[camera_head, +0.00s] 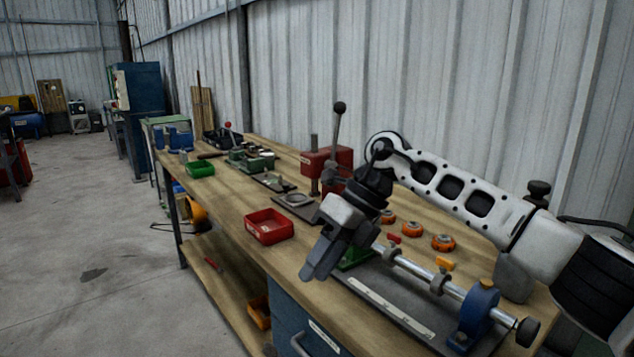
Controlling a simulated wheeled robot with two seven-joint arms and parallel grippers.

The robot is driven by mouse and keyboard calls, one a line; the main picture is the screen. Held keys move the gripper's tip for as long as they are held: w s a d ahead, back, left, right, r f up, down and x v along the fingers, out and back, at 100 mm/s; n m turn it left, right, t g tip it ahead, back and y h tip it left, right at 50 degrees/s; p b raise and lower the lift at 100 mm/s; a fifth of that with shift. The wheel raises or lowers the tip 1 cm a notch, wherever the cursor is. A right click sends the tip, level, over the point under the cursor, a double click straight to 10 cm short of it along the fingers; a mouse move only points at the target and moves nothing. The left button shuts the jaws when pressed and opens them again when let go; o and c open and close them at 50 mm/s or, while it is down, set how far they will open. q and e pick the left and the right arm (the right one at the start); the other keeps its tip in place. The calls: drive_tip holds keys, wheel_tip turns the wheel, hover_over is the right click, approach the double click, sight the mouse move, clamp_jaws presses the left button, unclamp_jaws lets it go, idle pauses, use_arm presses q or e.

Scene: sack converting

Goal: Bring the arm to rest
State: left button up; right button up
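My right arm (465,192) comes in from the right, white with dark joints, and reaches out over the workbench (228,205). My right gripper (314,268) points down and to the left, above the bench near its front edge. It is just right of the red tray (269,227), apart from it in the picture. Its fingers overlap from this angle, so I cannot tell whether they are open or shut. I see no object held in it. My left gripper is not in view.
Below and right of the gripper is a fixture with a metal rod and blue end block (478,312). A red lever press (325,168) stands behind. Orange round parts (443,242) lie under the arm. A green tray (200,170) sits farther left. Floor at left is largely clear.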

drive_tip(key=s+a+f+m+y, duration=0.3)
drive_tip(key=s+a+m+y, duration=0.2)
drive_tip(key=s+a+y, duration=0.5)
drive_tip(key=d+f+m+t+h, duration=0.2)
drive_tip(key=d+f+m+t, duration=0.35)
drive_tip(key=m, duration=0.45)
drive_tip(key=w+d+f+m+t+h, duration=0.1)
drive_tip(key=d+f+m+t+h, duration=0.25)
drive_tip(key=m+t, duration=0.55)
drive_tip(key=d+f+m+t+h, duration=0.2)
drive_tip(key=d+f+m+t, duration=0.3)
drive_tip(key=m, duration=0.7)
drive_tip(key=s+d+f+m+g+h, duration=0.5)
drive_tip(key=s+d+f, duration=0.4)
drive_tip(key=s+f, duration=0.4)
drive_tip(key=shift+s+d+m+g+h, duration=0.35)
drive_tip(key=shift+m+g, duration=0.4)
drive_tip(key=shift+m, duration=0.35)
